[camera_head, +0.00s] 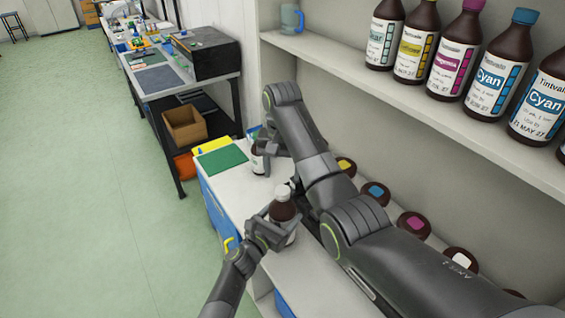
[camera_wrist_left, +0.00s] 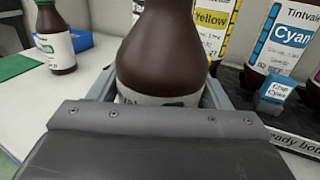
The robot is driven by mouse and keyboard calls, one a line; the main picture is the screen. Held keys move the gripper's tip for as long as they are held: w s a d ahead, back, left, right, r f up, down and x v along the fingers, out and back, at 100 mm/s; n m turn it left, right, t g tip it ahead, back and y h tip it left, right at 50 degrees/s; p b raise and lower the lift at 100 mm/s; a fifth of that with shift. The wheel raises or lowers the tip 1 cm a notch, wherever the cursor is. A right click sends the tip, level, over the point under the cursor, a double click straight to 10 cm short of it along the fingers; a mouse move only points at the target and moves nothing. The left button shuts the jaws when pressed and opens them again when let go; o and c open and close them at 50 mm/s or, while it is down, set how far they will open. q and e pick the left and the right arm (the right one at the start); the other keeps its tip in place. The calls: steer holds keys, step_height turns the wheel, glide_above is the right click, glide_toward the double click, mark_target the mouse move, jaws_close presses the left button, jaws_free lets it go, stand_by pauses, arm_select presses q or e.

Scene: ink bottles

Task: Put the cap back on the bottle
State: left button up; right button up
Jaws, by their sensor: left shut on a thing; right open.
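My left gripper (camera_head: 280,222) is shut on a dark brown bottle (camera_head: 284,210), which stands upright at the counter. A whitish cap or top (camera_head: 283,191) shows at its mouth; I cannot tell how it sits. In the left wrist view this brown bottle (camera_wrist_left: 165,50) fills the middle between the fingers, its top cut off by the frame. My right gripper (camera_head: 272,149) is open, farther back, close beside another dark bottle (camera_head: 258,163) with a white label. I cannot tell whether it touches that bottle. A labelled bottle also shows at left in the wrist view (camera_wrist_left: 56,40).
Bottles with yellow (camera_head: 346,164), blue (camera_head: 376,190), magenta (camera_head: 414,222) and white tops stand along the wall under my right arm. Large ink bottles (camera_head: 490,75) line the upper shelf (camera_head: 400,105). A green mat (camera_head: 222,160) lies at the counter's far end.

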steer(key=n, duration=0.5)
steer(key=shift+r, duration=0.1)
steer(key=n, duration=0.4)
steer(key=shift+r+n, duration=0.15)
steer(key=shift+n, duration=0.15)
steer(key=n, duration=0.4)
steer(key=shift+r+n, duration=0.1)
steer(key=shift+n, duration=0.2)
steer(key=n, duration=0.2)
steer(key=shift+r+n, duration=0.1)
steer(key=shift+n, duration=0.3)
steer(key=n, duration=0.4)
steer(key=shift+r+n, duration=0.1)
steer(key=shift+n, duration=0.2)
steer(key=n, duration=0.4)
steer(key=shift+r+n, duration=0.1)
steer(key=shift+n, duration=0.2)
steer(key=n, duration=0.4)
steer(key=shift+r+n, duration=0.15)
steer(key=shift+n, duration=0.15)
steer(key=n, duration=0.4)
steer(key=shift+r+n, duration=0.1)
steer(key=shift+n, duration=0.2)
